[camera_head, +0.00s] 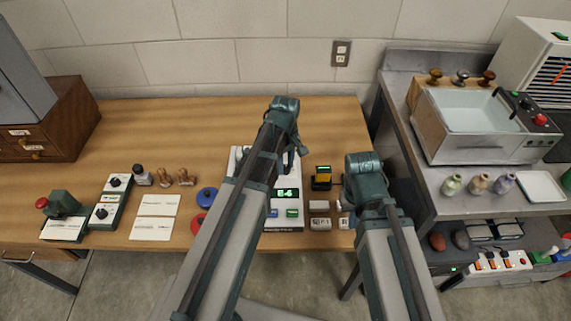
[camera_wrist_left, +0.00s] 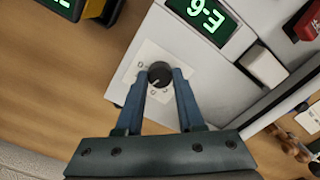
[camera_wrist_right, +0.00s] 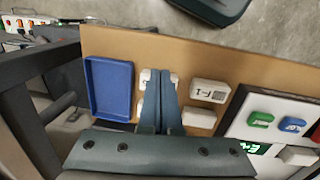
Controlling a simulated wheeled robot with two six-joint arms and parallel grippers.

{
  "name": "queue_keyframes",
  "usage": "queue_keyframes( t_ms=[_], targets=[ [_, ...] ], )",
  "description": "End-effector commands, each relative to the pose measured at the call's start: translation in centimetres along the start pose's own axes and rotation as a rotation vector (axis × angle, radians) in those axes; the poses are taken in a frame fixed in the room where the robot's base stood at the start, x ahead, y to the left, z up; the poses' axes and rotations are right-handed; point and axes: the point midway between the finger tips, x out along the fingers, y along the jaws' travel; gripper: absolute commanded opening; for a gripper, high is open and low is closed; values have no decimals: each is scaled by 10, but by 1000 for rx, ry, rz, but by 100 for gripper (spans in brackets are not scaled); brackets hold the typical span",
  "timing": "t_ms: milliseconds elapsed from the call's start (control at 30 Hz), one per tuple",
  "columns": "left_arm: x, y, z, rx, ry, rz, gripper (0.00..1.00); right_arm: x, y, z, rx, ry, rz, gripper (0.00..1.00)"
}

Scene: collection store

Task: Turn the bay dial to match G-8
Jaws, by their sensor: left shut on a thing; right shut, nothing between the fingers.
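The bay dial (camera_wrist_left: 159,74) is a small black knob on a white plate of the pale bay unit (camera_wrist_left: 140,98). My left gripper (camera_wrist_left: 160,76) is shut on the dial, one finger on each side. In the left wrist view the unit's green display (camera_wrist_left: 204,18) appears upside down; in the head view the display (camera_head: 287,193) seems to read E-6. My left arm hides the dial in the head view. My right gripper (camera_wrist_right: 158,75) is shut and empty, above the table's front edge near small white blocks.
Green and blue buttons (camera_head: 292,213) sit on the unit's front. A yellow-and-black device (camera_head: 321,178) stands to its right. A blue tray (camera_wrist_right: 110,88) and a labelled white block (camera_wrist_right: 209,91) are near my right gripper. Blue and red discs (camera_head: 206,196) lie left of the unit.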

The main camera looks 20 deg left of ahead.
Motion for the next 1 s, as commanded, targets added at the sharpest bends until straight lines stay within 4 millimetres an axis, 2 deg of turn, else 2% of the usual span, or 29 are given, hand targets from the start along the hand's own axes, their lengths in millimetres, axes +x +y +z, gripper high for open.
queue_keyframes(
  t_ms=[367, 1000],
  targets=[
    [0, 0, 0, 166, 0, 0, 0, 0, 0, 0, 0, 0, 0, 0],
    [0, 0, 0, 760, -1, 0, 0, 0, 0, 0, 0, 0, 0, 0]
  ],
)
